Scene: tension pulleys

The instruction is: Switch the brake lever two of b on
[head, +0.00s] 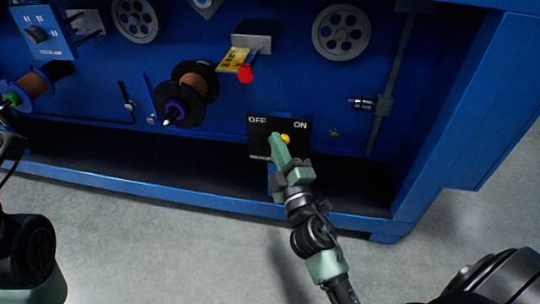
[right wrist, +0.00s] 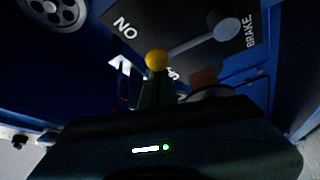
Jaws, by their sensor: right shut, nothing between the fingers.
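The black brake panel (head: 260,131) is low on the blue machine, with white OFF at its left and ON at its right. The lever's yellow knob (head: 285,139) shows between the two words, right of the panel's middle. In the right wrist view the knob (right wrist: 157,58) is at the end of a grey rod (right wrist: 195,41) coming from a round pivot (right wrist: 227,29). My right gripper (head: 276,139) is shut and empty, its green fingers just left of the knob and covering part of the panel. Whether they touch the knob I cannot tell. My left gripper is not in view.
A spool (head: 187,92) and a red button (head: 246,75) on a yellow-labelled grey box are above the panel. A grey pulley wheel (head: 342,32) is higher up. The machine's blue lower ledge (head: 190,194) runs below, with clear grey floor in front.

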